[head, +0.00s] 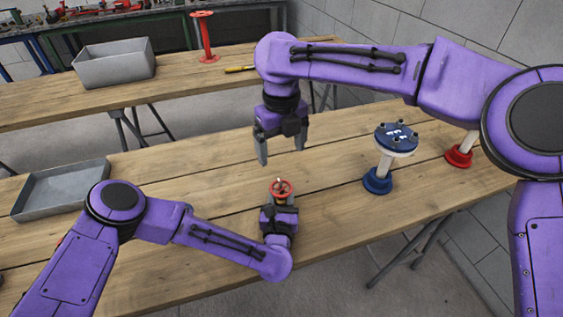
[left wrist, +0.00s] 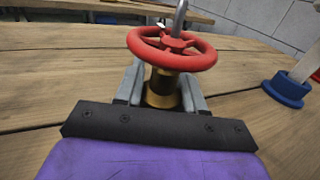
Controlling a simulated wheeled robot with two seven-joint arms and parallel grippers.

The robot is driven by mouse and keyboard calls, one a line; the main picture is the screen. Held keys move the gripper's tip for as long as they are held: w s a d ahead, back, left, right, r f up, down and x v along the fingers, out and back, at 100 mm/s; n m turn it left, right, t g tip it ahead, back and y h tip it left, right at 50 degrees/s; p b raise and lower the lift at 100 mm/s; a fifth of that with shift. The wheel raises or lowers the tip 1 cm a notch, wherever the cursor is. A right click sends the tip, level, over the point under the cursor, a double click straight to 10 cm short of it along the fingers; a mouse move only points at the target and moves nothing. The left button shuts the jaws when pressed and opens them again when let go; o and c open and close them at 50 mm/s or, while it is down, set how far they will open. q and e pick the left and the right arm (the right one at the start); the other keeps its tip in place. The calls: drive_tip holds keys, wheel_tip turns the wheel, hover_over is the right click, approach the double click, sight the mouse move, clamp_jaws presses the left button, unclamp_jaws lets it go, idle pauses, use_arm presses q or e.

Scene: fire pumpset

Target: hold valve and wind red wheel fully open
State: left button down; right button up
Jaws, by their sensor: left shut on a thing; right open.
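The valve has a red wheel (head: 281,187) on top and a brass body (left wrist: 161,88), and stands upright on the near wooden table. My left gripper (head: 281,203) is shut on the valve's brass body, one finger on each side below the wheel. In the left wrist view the red wheel (left wrist: 172,47) is above the fingers, with a grey metal stem rising through its middle. My right gripper (head: 275,150) is open and empty, pointing down above the table, behind and above the wheel and apart from it. The valve's lower part is hidden by my left gripper.
A blue flanged pipe piece (head: 396,140) stands right of the valve, with a red-based one (head: 459,155) beyond. A grey tray (head: 62,188) lies at left. The far table holds a grey bin (head: 115,66) and a red stand (head: 205,38). Table around the valve is clear.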

use_arm(q)
drive_tip(key=c, duration=0.6)
unclamp_jaws()
use_arm(e)
drive_tip(key=shift+r, duration=0.3)
